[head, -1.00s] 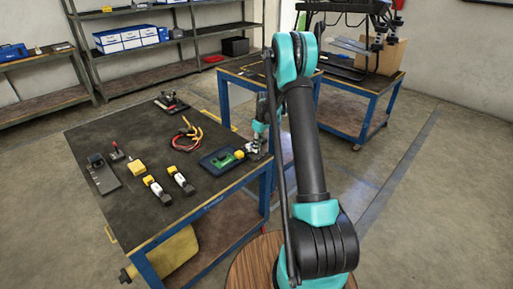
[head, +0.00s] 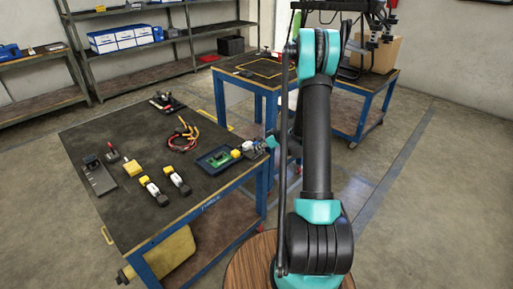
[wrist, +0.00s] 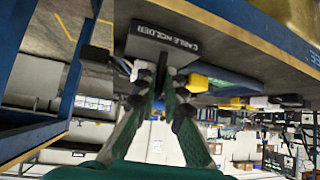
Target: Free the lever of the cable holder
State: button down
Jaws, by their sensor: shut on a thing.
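In the head view my gripper (head: 268,143) is small, just off that corner. How far the lever is turned cannot be told.
The blue-framed table (head: 105,215) carries a blue tray with a green board (head: 217,158), red and yellow cables (head: 183,135) and several yellow and white parts. A second blue table (head: 245,68) stands behind. Open floor lies to the right.

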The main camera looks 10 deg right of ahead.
jog(key=shift+s+d+t, duration=0.1)
jog(key=shift+t, duration=0.2)
jog(key=shift+f, duration=0.1)
jog(key=c, duration=1.6)
grip_release()
jog(key=v, duration=1.2)
jog(key=shift+d+f, duration=0.15)
jog(key=shift+d, duration=0.05)
jog(key=shift+s, duration=0.1)
